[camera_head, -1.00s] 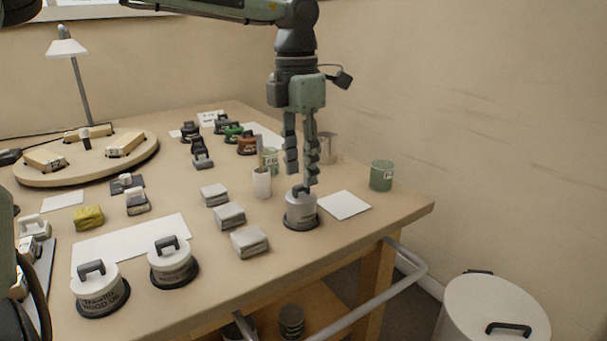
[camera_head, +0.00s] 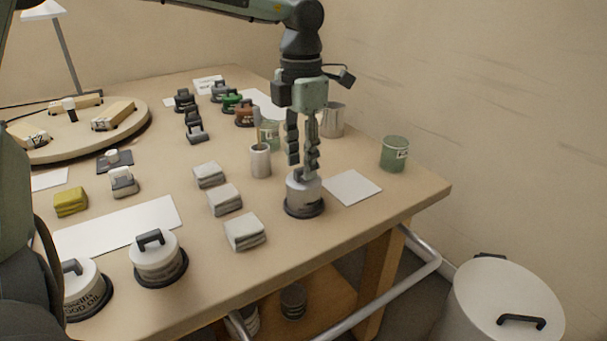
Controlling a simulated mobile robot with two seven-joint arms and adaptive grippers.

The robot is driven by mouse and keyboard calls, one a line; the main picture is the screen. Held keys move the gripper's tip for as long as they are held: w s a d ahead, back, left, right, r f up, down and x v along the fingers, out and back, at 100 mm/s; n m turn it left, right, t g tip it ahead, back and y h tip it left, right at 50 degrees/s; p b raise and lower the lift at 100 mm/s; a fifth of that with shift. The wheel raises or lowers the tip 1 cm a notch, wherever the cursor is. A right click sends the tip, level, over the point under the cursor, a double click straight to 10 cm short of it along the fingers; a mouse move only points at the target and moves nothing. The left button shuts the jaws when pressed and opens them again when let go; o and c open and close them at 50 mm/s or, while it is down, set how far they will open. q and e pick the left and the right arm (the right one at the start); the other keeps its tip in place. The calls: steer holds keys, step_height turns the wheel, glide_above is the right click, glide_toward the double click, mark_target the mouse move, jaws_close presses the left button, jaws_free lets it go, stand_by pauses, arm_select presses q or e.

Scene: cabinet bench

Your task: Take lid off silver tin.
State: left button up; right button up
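The silver tin (camera_head: 305,196) stands upright on a dark round base near the bench's front right edge, with its lid on top. My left gripper (camera_head: 303,168) points straight down over it, with its fingertips at the lid's handle. The fingers hide most of the handle. A narrow gap shows between the fingers, but I cannot tell whether they press on the handle. My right gripper is not in view.
A white card (camera_head: 352,187) lies right of the tin, with a green tin (camera_head: 394,154) beyond it. Wrapped blocks (camera_head: 245,232) lie to the left. A metal cup (camera_head: 260,160) stands behind left. White lidded tins (camera_head: 157,260) stand at front left.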

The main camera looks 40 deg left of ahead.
arm_select(q)
steer(key=shift+f, duration=0.5)
jaws_close()
